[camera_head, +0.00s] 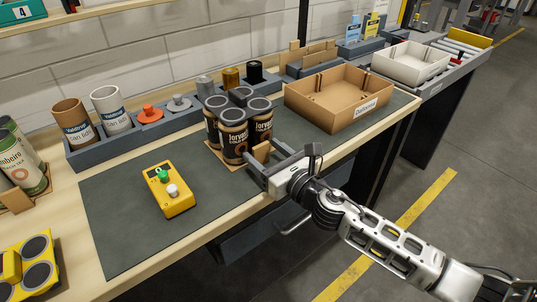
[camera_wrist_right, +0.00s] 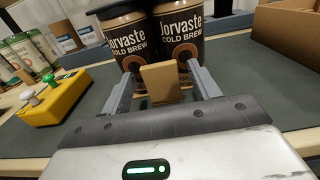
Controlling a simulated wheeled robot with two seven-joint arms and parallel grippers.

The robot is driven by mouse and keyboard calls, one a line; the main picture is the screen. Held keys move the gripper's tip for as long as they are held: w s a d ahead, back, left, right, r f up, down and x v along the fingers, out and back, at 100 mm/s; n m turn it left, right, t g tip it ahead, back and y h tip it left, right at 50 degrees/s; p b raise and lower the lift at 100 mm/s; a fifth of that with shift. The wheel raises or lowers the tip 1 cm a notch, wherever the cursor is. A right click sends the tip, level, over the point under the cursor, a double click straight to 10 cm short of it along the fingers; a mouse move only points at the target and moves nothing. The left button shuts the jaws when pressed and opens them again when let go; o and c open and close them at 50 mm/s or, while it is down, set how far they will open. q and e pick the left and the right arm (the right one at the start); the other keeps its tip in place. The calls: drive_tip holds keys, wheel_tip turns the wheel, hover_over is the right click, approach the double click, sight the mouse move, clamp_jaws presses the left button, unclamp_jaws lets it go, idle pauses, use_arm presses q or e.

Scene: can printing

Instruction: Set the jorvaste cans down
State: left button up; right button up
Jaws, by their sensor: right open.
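The jorvaste cans (camera_head: 234,141) are dark brown with grey tops and stand upright, grouped on a cardboard tray (camera_head: 220,158) on the dark mat. A dark holder piece (camera_head: 241,95) lies among their tops. Two of the cans fill the top of the right wrist view (camera_wrist_right: 178,42). A cardboard tab (camera_wrist_right: 161,85) stands up at the tray's near side. My right gripper (camera_wrist_right: 160,70) is open, with one finger on each side of the tab; I cannot tell whether they touch it. In the head view it (camera_head: 267,157) reaches in from the right. My left gripper is not in view.
A yellow button box (camera_head: 169,190) sits on the mat (camera_head: 120,225) to the left. An open cardboard box (camera_head: 345,110) stands to the right. A grey rack (camera_head: 90,155) with several cans and parts runs behind. Much of the mat's left half is clear.

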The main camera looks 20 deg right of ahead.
drive_tip(key=shift+r, duration=0.3)
drive_tip(key=b+v, duration=0.3)
drive_tip(key=v, duration=0.9)
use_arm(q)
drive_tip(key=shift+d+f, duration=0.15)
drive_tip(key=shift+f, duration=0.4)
use_arm(e)
drive_tip(key=s+a+f+n+g+h, duration=0.1)
drive_tip(key=s+f+n, duration=0.3)
drive_tip(key=n, duration=0.7)
drive_tip(key=s+a+f+n+g+h, duration=0.1)
drive_tip(key=s+a+f+n+g, duration=0.1)
drive_tip(key=f+n, duration=0.7)
drive_tip(key=s+a+f+n+g+h, duration=0.1)
drive_tip(key=s+f+n, duration=0.5)
drive_tip(key=n, duration=0.8)
drive_tip(key=a+g, duration=0.1)
drive_tip(key=g, duration=0.1)
drive_tip(key=shift+s+a+f+n+g, duration=0.15)
drive_tip(key=shift+s+n+g, duration=0.1)
drive_tip(key=shift+n+g, duration=0.05)
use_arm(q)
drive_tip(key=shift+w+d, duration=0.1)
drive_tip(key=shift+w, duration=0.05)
